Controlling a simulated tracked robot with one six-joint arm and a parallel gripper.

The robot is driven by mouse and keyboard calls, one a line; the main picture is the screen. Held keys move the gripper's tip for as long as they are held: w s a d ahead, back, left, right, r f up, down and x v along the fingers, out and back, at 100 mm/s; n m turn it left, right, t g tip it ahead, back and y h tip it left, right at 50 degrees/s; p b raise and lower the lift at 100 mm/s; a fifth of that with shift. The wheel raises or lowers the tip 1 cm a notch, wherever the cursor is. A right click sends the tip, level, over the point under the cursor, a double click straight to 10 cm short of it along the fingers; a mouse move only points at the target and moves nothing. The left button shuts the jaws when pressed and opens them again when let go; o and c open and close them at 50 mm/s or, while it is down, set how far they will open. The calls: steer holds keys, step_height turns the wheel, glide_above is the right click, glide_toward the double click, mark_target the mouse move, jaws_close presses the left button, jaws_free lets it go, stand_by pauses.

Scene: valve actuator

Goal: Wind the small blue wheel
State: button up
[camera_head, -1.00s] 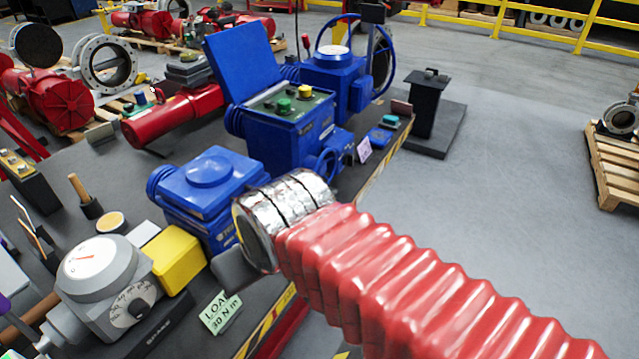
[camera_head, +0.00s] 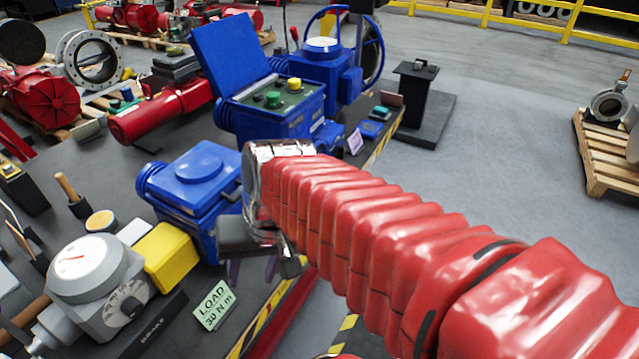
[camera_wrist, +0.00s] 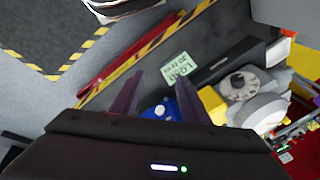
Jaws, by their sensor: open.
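The small blue wheel (camera_head: 326,132) is on the near right side of the blue control box (camera_head: 275,105), whose lid is up. My red-sleeved arm hides most of the wheel in the head view, and I cannot make it out in the wrist view. My gripper (camera_head: 252,270) points down near the bench's front edge, nearer to me than the wheel and clear of it. In the wrist view my gripper (camera_wrist: 158,98) shows two purple fingers apart, with nothing held. A lower blue actuator (camera_wrist: 160,110) shows partly between and behind them.
The blue actuator (camera_head: 200,180), yellow block (camera_head: 165,256), grey brake unit (camera_head: 92,275) and LOAD card (camera_head: 214,304) crowd the near bench. A large blue handwheel (camera_head: 374,55) stands at the back. A black pedestal (camera_head: 412,105) stands off the bench end.

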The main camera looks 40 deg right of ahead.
steer(key=w+d+f+m+t+y, duration=0.2)
steer(key=w+d+m+y, duration=0.15)
steer(key=d+m, duration=0.35)
steer(key=w+d+f+m+t+y, duration=0.1)
steer(key=w+d+f+m+y, duration=0.15)
steer(key=d+m+y, duration=0.4)
steer(key=s+d+f+m+t+h, duration=0.1)
steer(key=d+m+t+h, duration=0.2)
steer(key=d, duration=0.7)
steer(key=s+d+f+m+t+h, duration=0.1)
steer(key=d+f+m+t+h, duration=0.1)
steer(key=d+m+t, duration=0.6)
steer(key=d+m+h, duration=0.1)
steer(key=d+m, duration=0.2)
steer(key=shift+s+f+m, duration=0.15)
steer(key=shift+s+m, duration=0.2)
steer(key=shift+s, duration=0.05)
steer(key=shift+w, duration=0.1)
steer(key=x, duration=1.3)
steer(key=shift+w+a, duration=0.3)
steer(key=shift+c, duration=0.3)
